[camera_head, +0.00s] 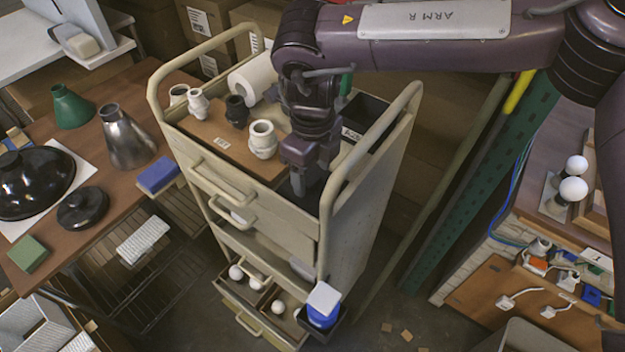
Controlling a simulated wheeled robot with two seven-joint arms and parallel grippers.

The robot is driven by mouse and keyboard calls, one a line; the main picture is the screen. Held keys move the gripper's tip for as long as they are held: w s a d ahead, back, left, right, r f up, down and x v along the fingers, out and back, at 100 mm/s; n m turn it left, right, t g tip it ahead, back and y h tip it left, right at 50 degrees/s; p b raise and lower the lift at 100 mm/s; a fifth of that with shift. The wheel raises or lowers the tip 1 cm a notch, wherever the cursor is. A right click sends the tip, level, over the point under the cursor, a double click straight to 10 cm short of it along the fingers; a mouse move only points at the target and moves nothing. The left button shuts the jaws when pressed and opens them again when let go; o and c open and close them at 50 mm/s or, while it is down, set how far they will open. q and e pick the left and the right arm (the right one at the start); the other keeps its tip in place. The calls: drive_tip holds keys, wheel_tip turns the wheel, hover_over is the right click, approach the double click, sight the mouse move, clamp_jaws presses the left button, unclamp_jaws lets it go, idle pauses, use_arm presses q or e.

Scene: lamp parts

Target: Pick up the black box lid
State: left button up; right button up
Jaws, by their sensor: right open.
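A dark open-looking box (366,112) with a small white label stands on the top of the beige cart, at the back right. I cannot tell a separate black lid there; my right arm and gripper cover part of that area. My right gripper (299,186) points down over the front right part of the cart top, in front of the dark box. Its jaws are open, and I see nothing held. Whether its fingertips touch anything is hidden. My left gripper is not in view.
The cart (230,190) has raised rails; the right rail (372,140) is close to my gripper. Lampshades (126,138) occupy the left table; bulbs (573,189) are at right.

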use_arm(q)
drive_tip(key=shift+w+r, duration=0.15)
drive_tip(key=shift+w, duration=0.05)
use_arm(e)
drive_tip(key=shift+s+f, duration=0.1)
drive_tip(key=shift+f, duration=0.6)
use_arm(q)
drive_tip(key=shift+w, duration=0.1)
use_arm(e)
drive_tip(key=c, duration=1.1)
drive_tip(key=shift+o, duration=0.2)
